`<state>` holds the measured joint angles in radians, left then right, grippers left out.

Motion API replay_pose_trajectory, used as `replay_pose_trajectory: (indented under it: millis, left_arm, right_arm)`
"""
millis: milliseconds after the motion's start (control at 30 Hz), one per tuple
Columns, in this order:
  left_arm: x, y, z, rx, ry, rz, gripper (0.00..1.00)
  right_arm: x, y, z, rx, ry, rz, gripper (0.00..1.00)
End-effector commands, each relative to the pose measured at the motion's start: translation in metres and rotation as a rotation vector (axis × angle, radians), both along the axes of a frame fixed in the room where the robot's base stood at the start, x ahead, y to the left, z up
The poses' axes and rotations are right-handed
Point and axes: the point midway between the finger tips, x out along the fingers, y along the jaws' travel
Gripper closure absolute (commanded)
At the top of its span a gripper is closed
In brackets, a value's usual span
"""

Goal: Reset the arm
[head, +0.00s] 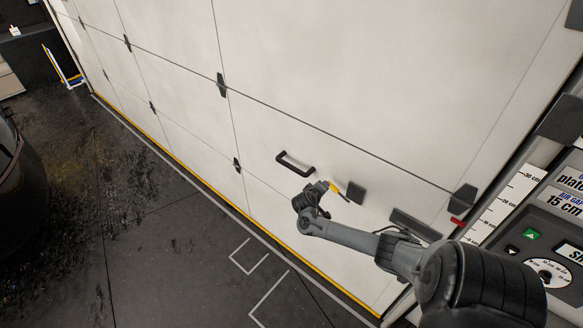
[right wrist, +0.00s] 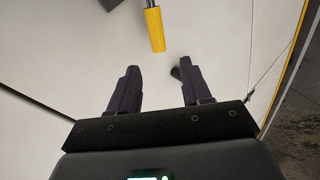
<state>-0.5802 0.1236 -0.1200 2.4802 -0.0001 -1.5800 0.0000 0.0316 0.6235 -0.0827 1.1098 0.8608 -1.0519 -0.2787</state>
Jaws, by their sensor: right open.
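My right arm reaches in from the lower right in the head view, with its gripper (head: 320,190) close to the large white panelled door. In the right wrist view the two dark fingers of the right gripper (right wrist: 157,76) stand apart with nothing between them. A yellow-handled item (right wrist: 154,30) with a grey shaft lies just beyond the fingertips, apart from them. The yellow item also shows beside the gripper in the head view (head: 334,187). My left gripper is not in view.
The white door (head: 390,70) carries a black handle (head: 295,163) and dark pads (head: 355,192). A control panel (head: 535,235) with a dial stands at the right. A dark round container (head: 20,175) stands at the left. The marked grey floor (head: 190,245) is mostly clear.

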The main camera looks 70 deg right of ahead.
Motion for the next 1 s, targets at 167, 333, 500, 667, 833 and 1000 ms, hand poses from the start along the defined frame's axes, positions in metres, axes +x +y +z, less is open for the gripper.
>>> replay_pose_trajectory:
  millis: [167,333,500,667,833,1000]
  left_arm:
    - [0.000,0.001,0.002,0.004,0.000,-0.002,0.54]
    - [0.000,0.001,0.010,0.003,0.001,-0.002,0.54]
    - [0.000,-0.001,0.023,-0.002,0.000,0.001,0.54]
    - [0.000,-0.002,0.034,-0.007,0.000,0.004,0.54]
    - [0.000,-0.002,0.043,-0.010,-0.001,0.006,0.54]
    - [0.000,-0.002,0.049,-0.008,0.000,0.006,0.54]
  right_arm:
    - [-0.010,0.001,-0.005,0.002,0.020,0.000,0.52]
    - [-0.048,0.024,-0.040,0.046,0.094,0.004,0.52]
    - [-0.072,0.119,-0.084,0.206,0.127,0.118,0.52]
    - [-0.078,0.239,-0.095,0.434,0.118,0.261,0.52]
    - [-0.078,0.362,-0.058,0.670,0.074,0.402,0.52]
    - [-0.075,0.453,0.016,0.838,0.013,0.541,0.52]
